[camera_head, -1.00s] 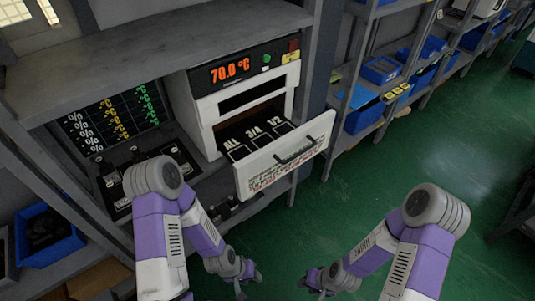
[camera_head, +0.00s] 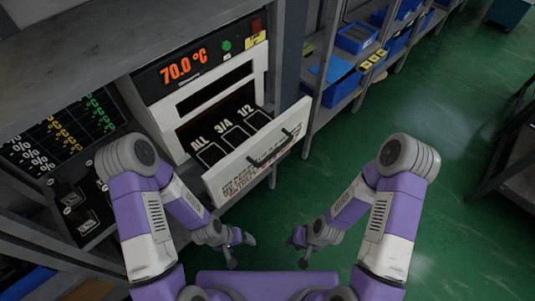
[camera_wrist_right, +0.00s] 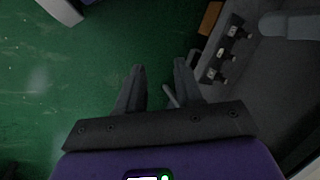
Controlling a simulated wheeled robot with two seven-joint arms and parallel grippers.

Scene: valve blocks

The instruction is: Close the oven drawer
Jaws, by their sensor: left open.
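The oven (camera_head: 160,108) is a white box with a black panel reading 70.0 °C, set on a shelf. Its drawer (camera_head: 258,162) is pulled out toward me, with a white front and a dark bar handle (camera_head: 270,150). The drawer's black inside shows the marks ALL, 3/4 and 1/2. My left gripper (camera_head: 240,248) is open, below the drawer front and apart from it. My right gripper (camera_head: 298,248) is to its right, also below the drawer; in the right wrist view (camera_wrist_right: 158,85) its two fingers are apart with nothing between them.
A black chart board (camera_head: 60,135) and a dark panel with knobs (camera_head: 82,205) are left of the oven. A grey shelf post (camera_head: 288,60) stands right of it. Blue bins (camera_head: 357,37) fill shelves further right. Green floor (camera_head: 465,100) is open at the right.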

